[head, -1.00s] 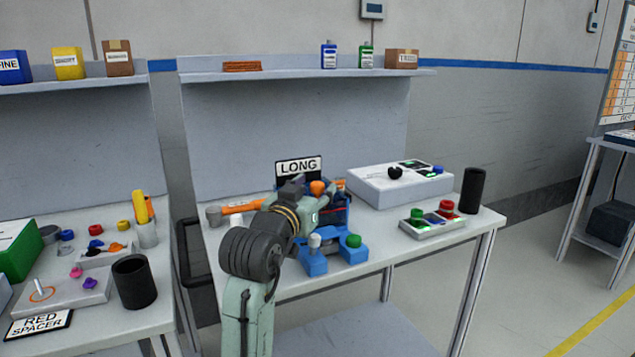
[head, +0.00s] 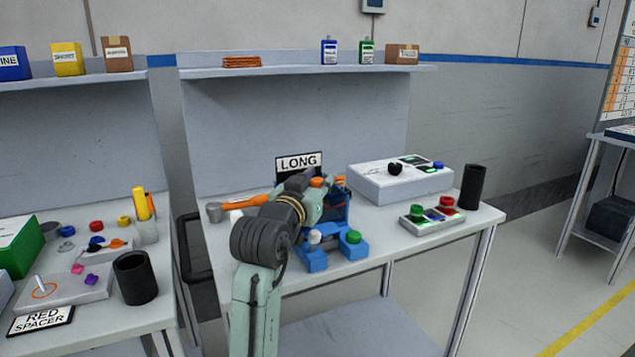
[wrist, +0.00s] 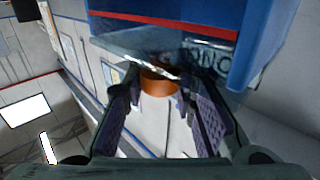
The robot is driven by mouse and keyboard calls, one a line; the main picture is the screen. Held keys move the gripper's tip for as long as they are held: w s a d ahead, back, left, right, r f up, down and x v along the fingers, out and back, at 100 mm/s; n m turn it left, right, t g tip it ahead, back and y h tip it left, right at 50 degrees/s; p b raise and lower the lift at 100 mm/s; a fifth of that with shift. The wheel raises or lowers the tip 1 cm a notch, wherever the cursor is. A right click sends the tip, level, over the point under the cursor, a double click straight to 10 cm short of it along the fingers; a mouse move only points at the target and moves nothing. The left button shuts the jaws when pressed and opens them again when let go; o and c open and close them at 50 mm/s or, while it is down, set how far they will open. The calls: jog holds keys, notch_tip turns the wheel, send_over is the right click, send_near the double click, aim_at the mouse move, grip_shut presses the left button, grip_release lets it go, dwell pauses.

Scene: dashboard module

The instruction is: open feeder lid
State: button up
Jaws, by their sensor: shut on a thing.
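The blue feeder (head: 318,259) stands on the right workbench, partly hidden behind my arm. A see-through bluish lid (wrist: 125,52) shows in the wrist view below the blue body, with an orange knob (wrist: 158,84) at its edge. My gripper (wrist: 161,98) is shut on this orange knob, with one finger on each side. In the head view my gripper (head: 318,190) is at the top of the feeder, mostly hidden by my wrist. How far the lid is raised is hard to tell.
A LONG sign (head: 299,162) stands behind the feeder. A white console (head: 372,185) and a button box (head: 432,233) are to its right, with a black cylinder (head: 472,187). An orange-handled tool (head: 245,202) lies to the left.

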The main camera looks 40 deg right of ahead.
grip_shut()
jog(key=shift+r, duration=0.1)
